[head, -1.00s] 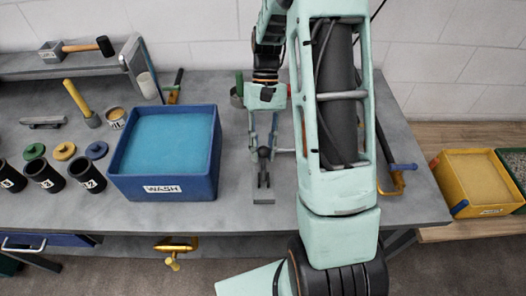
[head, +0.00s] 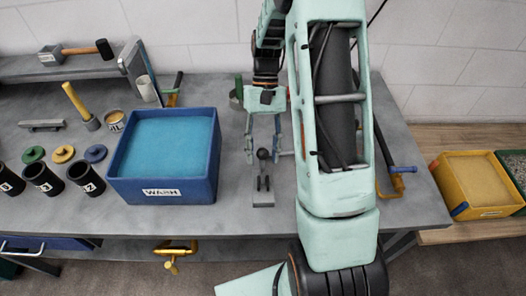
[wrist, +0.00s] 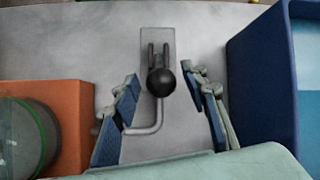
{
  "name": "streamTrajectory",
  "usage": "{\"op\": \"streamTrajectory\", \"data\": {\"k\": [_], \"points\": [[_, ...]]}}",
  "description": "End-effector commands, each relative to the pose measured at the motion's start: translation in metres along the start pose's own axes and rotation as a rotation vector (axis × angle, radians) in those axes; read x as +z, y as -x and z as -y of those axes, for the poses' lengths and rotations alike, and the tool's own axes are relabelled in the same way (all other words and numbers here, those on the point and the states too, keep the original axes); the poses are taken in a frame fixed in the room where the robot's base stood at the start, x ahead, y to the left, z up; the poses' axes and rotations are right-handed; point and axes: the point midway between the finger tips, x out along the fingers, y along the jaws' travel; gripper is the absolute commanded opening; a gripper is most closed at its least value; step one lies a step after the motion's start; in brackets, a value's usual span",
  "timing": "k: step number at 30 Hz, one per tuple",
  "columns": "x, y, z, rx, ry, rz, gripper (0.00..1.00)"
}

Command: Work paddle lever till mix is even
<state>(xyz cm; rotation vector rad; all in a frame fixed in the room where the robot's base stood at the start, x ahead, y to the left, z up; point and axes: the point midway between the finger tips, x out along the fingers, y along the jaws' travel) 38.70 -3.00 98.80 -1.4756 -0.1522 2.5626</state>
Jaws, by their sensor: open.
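The paddle lever (head: 263,155) is a dark rod with a black ball knob on a small grey base plate (head: 263,200) at the bench's front middle. In the wrist view the black knob (wrist: 161,82) stands between my fingers, with a bent grey rod beside it. My gripper (head: 262,160) is open, one blue-padded finger on each side of the knob, with gaps at both sides. In the wrist view a green-rimmed clear vessel (wrist: 22,140) is partly seen at lower left, by an orange block (wrist: 68,110). The mix cannot be made out.
A blue WASH tub (head: 163,190) stands close left of my gripper. Black pots (head: 43,180), coloured lids and a mallet lie farther left. A yellow bin (head: 478,180) stands far right.

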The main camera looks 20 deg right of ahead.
Motion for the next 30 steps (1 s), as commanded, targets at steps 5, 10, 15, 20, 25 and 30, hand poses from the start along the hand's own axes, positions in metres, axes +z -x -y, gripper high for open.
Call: {"op": "streamTrajectory", "data": {"k": [5, 10, 15, 20, 25, 30], "points": [[0.0, 0.004, 0.001, -0.001, 0.001, 0.0, 0.4], [-0.001, 0.03, 0.001, 0.0, 0.001, -0.004, 0.4], [-0.001, 0.068, 0.0, 0.001, 0.0, -0.004, 0.4], [0.0, 0.097, 0.0, 0.001, -0.001, -0.003, 0.4], [0.0, 0.114, 0.0, 0.0, -0.001, -0.001, 0.4], [0.0, 0.12, 0.0, 0.0, -0.001, -0.001, 0.4]]}}
